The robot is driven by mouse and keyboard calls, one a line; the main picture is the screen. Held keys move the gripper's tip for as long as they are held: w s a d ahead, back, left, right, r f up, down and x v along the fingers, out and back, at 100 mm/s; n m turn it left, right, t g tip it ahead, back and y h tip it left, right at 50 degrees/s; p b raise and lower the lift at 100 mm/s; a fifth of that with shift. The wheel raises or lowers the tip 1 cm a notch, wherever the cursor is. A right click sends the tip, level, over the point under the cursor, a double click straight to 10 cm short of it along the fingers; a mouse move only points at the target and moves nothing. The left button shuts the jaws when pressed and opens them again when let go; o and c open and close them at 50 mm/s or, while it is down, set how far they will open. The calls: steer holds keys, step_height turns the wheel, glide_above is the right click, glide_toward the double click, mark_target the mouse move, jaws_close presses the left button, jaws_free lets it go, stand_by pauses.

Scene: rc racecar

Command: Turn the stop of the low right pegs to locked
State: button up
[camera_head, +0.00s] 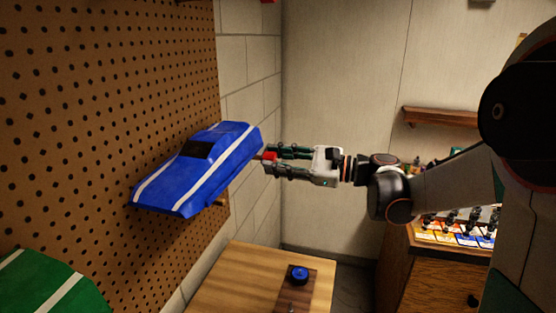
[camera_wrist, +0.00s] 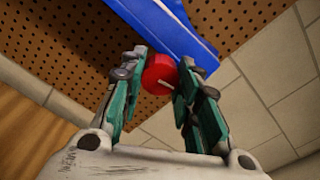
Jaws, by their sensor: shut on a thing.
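The red stop (camera_wrist: 160,74) is a round knob with a pale line on its face, between my gripper's fingertips in the wrist view. In the head view the stop (camera_head: 269,157) shows as a small red piece at the right end of the blue car body. My gripper (camera_head: 270,161) is shut on it, reaching in from the right. In the wrist view my gripper (camera_wrist: 162,84) has a green finger on each side of the stop. The blue car body (camera_head: 205,165) with white stripes rests tilted against the pegboard; a wooden peg (camera_head: 222,198) shows below it.
The pegboard (camera_head: 110,90) fills the left side. A green striped car body (camera_head: 50,285) is at the lower left. A wooden table (camera_head: 230,282) below holds a blue knob (camera_head: 299,273) on a dark plate. A cabinet (camera_head: 400,262) stands at the right, under a wall shelf (camera_head: 440,116).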

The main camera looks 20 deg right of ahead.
steer(key=n, duration=0.4)
steer(key=shift+n, duration=0.3)
steer(key=n, duration=0.3)
steer(key=shift+n+p, duration=0.35)
steer(key=shift+n, duration=0.05)
steer(key=n, duration=0.3)
steer(key=shift+n, duration=2)
steer(key=o, duration=1.1)
steer(key=shift+c, duration=0.2)
